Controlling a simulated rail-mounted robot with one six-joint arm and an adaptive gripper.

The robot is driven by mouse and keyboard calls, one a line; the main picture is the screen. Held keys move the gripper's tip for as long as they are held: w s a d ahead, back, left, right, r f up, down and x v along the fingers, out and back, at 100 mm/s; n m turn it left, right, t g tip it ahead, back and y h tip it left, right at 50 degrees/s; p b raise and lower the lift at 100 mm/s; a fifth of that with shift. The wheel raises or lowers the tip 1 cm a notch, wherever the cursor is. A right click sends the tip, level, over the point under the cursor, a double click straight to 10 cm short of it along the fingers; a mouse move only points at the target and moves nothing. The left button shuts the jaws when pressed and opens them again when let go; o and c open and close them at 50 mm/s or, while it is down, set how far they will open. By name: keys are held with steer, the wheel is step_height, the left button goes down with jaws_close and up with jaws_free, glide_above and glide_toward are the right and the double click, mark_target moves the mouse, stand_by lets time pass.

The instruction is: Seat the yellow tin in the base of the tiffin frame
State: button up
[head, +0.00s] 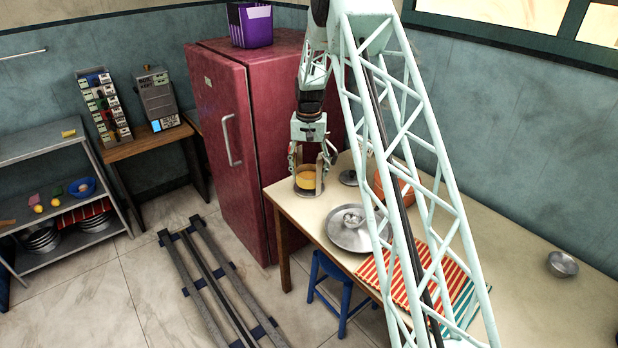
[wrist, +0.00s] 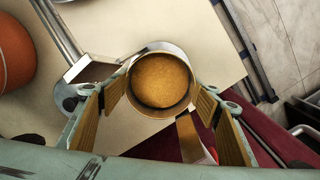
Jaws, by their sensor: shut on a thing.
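The yellow tin (head: 306,180) is at the far left end of the table, by the fridge. My gripper (head: 308,166) comes down over it from above and is shut on it. In the wrist view the tin (wrist: 160,80) shows as a round yellow-brown face inside a grey metal rim, between the tan finger pads of my gripper (wrist: 160,97). Grey metal bars (wrist: 63,36) beside it look like part of the tiffin frame. The frame's base is mostly hidden, and I cannot tell whether the tin is in it or above it.
The red fridge (head: 230,140) stands close behind and left of the tin. Right of it are a terracotta bowl (wrist: 15,55), a large steel plate (head: 345,235) and a striped cloth (head: 395,275). The table's right end is mostly bare, with a small metal bowl (head: 562,264).

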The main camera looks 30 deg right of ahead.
steer(key=shift+f, duration=0.85)
steer(key=shift+f, duration=0.15)
steer(key=o, duration=0.9)
steer(key=shift+o, duration=0.2)
step_height(320, 180, up, 12)
steer(key=p, duration=0.2)
stand_by(0.6)
